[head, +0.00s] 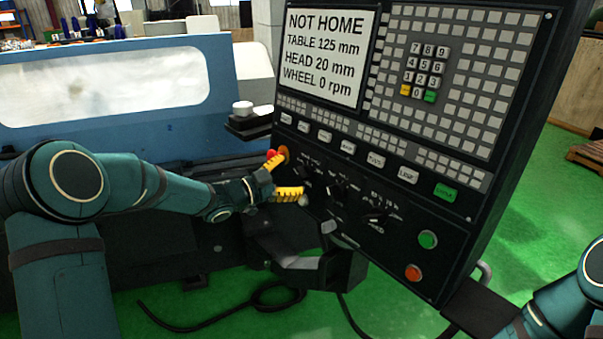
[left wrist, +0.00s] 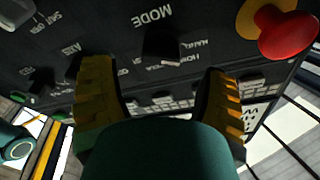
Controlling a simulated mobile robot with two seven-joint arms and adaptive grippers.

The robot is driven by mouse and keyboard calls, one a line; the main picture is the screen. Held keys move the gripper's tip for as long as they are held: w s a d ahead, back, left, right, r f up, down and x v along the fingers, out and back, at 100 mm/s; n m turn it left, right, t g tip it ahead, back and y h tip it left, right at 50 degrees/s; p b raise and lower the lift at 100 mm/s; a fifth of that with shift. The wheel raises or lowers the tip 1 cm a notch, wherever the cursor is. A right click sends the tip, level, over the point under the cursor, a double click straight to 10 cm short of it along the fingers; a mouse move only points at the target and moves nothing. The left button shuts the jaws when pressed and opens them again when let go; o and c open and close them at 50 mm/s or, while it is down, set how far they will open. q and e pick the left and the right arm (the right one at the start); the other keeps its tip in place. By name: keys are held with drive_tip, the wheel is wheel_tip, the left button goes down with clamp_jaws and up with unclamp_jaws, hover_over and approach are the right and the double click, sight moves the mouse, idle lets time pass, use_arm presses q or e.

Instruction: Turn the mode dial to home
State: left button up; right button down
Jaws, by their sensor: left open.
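The mode dial (left wrist: 161,47) is a dark knob on the black control panel, below the word MODE, which reads upside down in the left wrist view. Small words including HOME stand beside it. In the head view the dial (head: 305,172) is partly crowded by my yellow fingers. My left gripper (head: 292,176) is open in front of the panel's left edge. In the left wrist view its fingers (left wrist: 160,75) stand either side of the dial, apart from it as far as I can tell. My right gripper is out of view. The screen (head: 325,55) reads NOT HOME.
A red emergency stop (left wrist: 288,32) on a yellow base sits close beside the mode dial. Other dials (head: 336,189) lie to its right in the head view, then green (head: 428,240) and red (head: 413,273) buttons. A dark bracket (head: 300,262) is below the gripper.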

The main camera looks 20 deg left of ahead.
sight(299, 174)
use_arm(q)
drive_tip(key=shift+x, duration=1.85)
drive_tip(key=c, duration=1.2)
